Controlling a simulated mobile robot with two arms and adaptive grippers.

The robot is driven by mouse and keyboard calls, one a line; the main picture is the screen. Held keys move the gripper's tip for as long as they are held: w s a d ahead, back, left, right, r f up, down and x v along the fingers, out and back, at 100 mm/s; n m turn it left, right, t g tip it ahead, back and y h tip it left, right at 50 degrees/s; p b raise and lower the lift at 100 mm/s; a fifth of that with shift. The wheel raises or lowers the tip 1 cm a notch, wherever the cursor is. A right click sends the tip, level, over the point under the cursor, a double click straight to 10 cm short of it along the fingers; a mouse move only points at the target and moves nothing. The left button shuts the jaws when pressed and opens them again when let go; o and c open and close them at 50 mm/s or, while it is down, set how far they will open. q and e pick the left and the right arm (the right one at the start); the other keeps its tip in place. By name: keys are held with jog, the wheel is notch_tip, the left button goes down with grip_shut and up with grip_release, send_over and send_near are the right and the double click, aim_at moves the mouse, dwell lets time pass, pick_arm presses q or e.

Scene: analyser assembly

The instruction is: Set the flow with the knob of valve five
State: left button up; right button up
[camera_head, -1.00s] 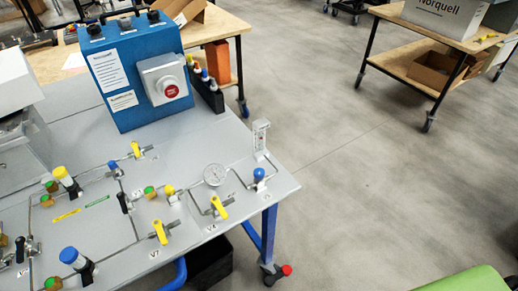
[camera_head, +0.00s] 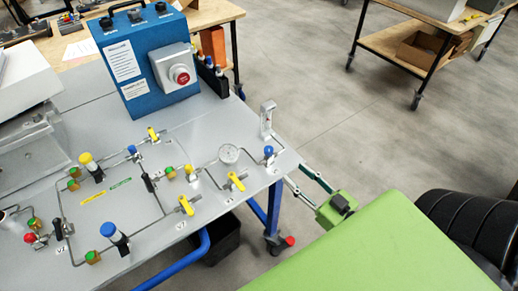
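The panel (camera_head: 150,210) is a grey bench top with pipes and valves. My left gripper is out of view.
Yellow-handled valves (camera_head: 237,181) stand left of and below the blue knob. A blue box with a red button (camera_head: 180,75) stands at the back. My green arm covers the lower right. A wheeled table (camera_head: 390,40) stands far behind on open floor.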

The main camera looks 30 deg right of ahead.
aim_at(272, 152)
jog(key=w, duration=0.4)
jog(key=w+a+p, duration=0.1)
jog(key=w, duration=0.7)
jog(key=shift+w+a+f+p, duration=0.1)
jog(key=shift+w+a+p, duration=0.05)
jog(key=shift+a+p, duration=0.15)
jog(key=shift+w, duration=0.5)
grip_shut()
